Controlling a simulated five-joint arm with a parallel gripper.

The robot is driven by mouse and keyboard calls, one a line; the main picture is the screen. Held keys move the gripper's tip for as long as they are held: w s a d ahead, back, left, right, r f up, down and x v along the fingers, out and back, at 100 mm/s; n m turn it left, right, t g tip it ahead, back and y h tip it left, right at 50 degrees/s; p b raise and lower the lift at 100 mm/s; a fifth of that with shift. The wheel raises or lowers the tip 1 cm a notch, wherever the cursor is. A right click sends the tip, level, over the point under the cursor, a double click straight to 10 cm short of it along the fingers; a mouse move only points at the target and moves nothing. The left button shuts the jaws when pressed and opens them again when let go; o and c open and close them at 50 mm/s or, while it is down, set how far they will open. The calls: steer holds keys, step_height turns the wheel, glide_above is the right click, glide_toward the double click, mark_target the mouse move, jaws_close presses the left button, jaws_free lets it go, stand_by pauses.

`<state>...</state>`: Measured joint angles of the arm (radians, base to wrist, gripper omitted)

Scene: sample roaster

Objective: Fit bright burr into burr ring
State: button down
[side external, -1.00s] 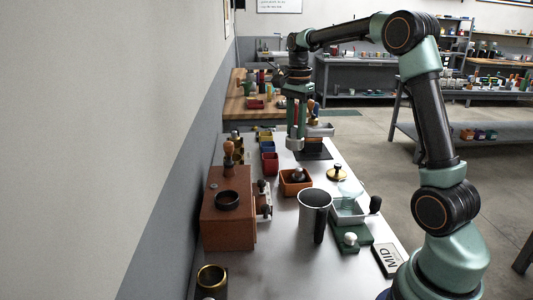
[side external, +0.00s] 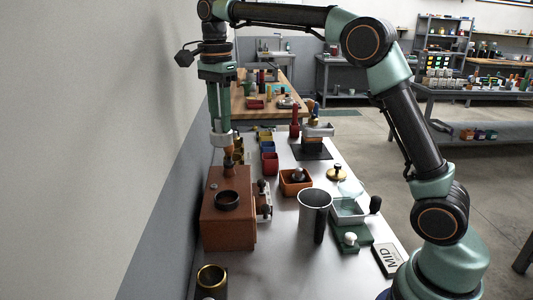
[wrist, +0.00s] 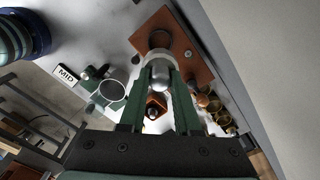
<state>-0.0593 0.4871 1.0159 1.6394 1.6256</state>
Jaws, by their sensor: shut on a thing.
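My gripper (side external: 222,142) hangs pointing down above the far end of the brown box (side external: 228,232). The wrist view shows its green fingers shut on a pale silvery piece (wrist: 160,76), which I take to be the bright burr. In the side view this piece is hard to tell from the pale fingertips. The dark burr ring (side external: 227,200) lies on top of the box, apart from and lower than my gripper. In the wrist view the ring (wrist: 160,39) shows just beyond the held piece, which partly covers it.
A wooden-handled tool (side external: 229,168) stands close under my gripper, by the box's far end. A brass-rimmed cup (side external: 211,277) stands in front.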

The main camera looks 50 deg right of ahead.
step_height(320, 180, down, 16)
steer(key=shift+f, duration=0.25)
steer(key=shift+f, duration=0.15)
stand_by(0.3)
steer(key=c, duration=0.6)
jaws_free()
